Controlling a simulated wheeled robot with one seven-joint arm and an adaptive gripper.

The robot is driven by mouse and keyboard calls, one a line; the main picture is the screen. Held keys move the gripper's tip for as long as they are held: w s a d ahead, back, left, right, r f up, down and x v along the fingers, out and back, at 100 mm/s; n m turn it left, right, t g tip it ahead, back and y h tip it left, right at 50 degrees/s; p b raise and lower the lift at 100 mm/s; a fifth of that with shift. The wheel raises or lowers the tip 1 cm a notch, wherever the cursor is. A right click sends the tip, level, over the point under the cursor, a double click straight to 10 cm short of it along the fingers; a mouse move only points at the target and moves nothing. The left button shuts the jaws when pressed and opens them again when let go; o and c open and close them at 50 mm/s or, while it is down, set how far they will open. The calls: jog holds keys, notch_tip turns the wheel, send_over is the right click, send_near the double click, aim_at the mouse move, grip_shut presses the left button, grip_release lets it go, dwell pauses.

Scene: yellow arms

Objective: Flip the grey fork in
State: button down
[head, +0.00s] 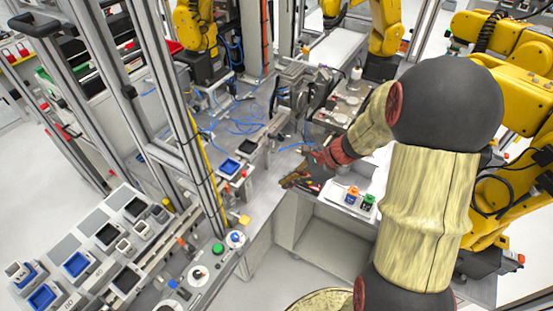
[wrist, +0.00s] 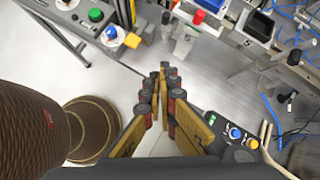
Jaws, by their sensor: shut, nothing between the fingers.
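My gripper (head: 297,179) reaches down at the middle of the head view, near the corner between two grey benches. In the wrist view my gripper (wrist: 164,70) has its yellow and black fingers drawn together at the tips, with nothing between them. Below the tips is pale floor, and the fingers look apart from any bench part. I cannot pick out a grey fork for certain. A pale curved bar (wrist: 267,140) stands right of the fingers in the wrist view; I cannot tell whether it belongs to the fork.
A dark panel with blue and yellow buttons (wrist: 235,134) lies close right of the fingers. A green button (wrist: 95,15) sits on a bench at upper left. Blue cables (head: 235,122) lie on the bench. A white box (head: 350,196) holds coloured parts. Yellow arms stand around.

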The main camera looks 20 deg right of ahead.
aim_at(243, 174)
jog(key=w+r+m, duration=0.1)
jog(key=m, duration=0.1)
jog(key=w+d+r+m+t, duration=0.1)
jog(key=w+m, duration=0.1)
jog(key=shift+w+d+r, duration=0.15)
jog(key=shift+w+d, duration=0.05)
jog(key=shift+w, duration=0.1)
jog(key=shift+w+a+r+b+x, duration=0.25)
jog(key=shift+r+b+x, duration=0.1)
jog(key=shift+x, duration=1.8)
jog(key=shift+w+a+r+b+x, duration=0.25)
jog(key=shift+w+r+b+x, duration=0.1)
jog(key=shift+x, duration=1.8)
jog(key=shift+w+a+r+b+x, duration=0.25)
jog(key=shift+r+x, duration=0.1)
jog(key=shift+x, duration=1.8)
